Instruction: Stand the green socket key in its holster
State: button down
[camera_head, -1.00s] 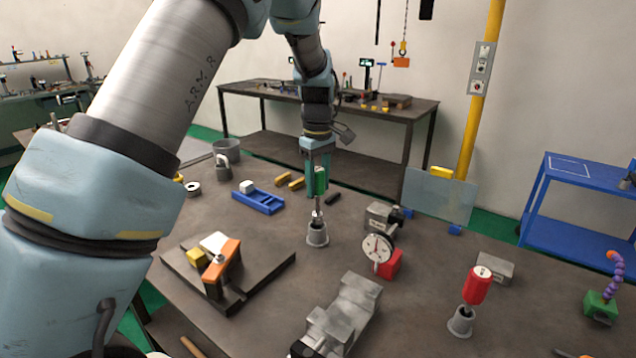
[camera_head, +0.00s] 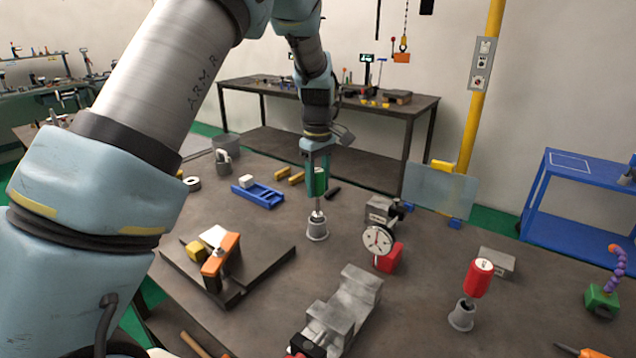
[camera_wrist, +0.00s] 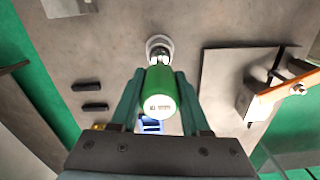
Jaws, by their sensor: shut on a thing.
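The green socket key (camera_head: 319,183) is upright, its metal shaft pointing down at the grey holster (camera_head: 317,231) on the table. My gripper (camera_head: 318,172) is shut on the key's green handle. The shaft's lower end is at the holster's mouth; I cannot tell how far inside it is. In the wrist view, the green handle (camera_wrist: 160,95) sits between both fingers, and the holster's pale rim (camera_wrist: 159,42) shows just beyond it. The handle hides part of the shaft and the mouth.
A dial gauge (camera_head: 378,240) with a red base and a grey vise (camera_head: 343,305) stand at front right. A red-handled key (camera_head: 478,278) stands in another holster (camera_head: 461,316). A fixture plate (camera_head: 268,274) lies left, a blue tray (camera_head: 258,197) behind it.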

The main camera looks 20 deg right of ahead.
aim_at(318, 196)
jog(key=shift+f+b, duration=0.8)
jog(key=shift+f, duration=1.05)
jog(key=shift+c, duration=1.5)
grip_release()
notch_tip(318, 196, up, 11)
jog(key=b, duration=0.3)
jog(key=shift+f, duration=0.1)
jog(key=a+f+m, duration=0.1)
jog(key=a+f, duration=0.1)
jog(key=a, duration=0.9)
jog(key=a+f+m, duration=0.1)
jog(key=a+f, duration=0.1)
jog(key=a, duration=1)
jog(key=s+a+f+m, duration=0.1)
jog(key=s+a+f, duration=0.1)
jog(key=s+a, duration=0.3)
jog(key=s+a+f+m+t, duration=0.1)
jog(key=s+a+f+m, duration=0.1)
jog(key=s+a, duration=0.3)
jog(key=a, duration=0.3)
jog(key=shift+s+a+f+t, duration=0.25)
jog(key=shift+s+a+t, duration=0.05)
jog(key=shift+s+a, duration=0.05)
